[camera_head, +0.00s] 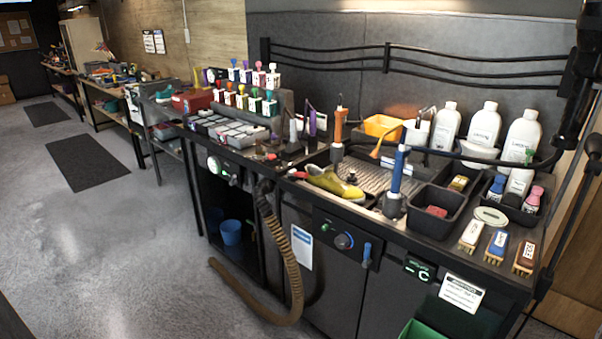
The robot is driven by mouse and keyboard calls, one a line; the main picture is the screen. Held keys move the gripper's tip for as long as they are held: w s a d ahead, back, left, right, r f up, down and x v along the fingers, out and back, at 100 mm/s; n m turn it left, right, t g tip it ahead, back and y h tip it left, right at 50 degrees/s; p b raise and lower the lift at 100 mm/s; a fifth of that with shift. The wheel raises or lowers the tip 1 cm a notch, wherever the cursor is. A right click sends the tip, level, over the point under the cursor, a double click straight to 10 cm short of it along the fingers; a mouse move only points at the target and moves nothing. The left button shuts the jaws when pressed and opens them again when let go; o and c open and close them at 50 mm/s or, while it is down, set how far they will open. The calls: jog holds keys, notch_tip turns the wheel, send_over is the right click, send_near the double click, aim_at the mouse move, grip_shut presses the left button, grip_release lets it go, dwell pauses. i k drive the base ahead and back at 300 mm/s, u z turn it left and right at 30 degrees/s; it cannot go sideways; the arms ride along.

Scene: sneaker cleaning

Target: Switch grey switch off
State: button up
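No part is plainly recognisable as a grey switch. Switch positions are too small to read. My gripper is not seen.
The workbench holds a yellow-green shoe (335,184), white bottles (484,124), brushes (497,246) and a blue-handled tool (397,172). A ribbed brown hose (290,262) hangs in front and reaches the floor. The grey floor (130,255) at left is open. Black arm-like parts stand at upper right.

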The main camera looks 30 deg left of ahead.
aim_at(233, 182)
jog(key=u, duration=2.55)
jog(key=i, duration=3.4)
jog(key=z, duration=1.1)
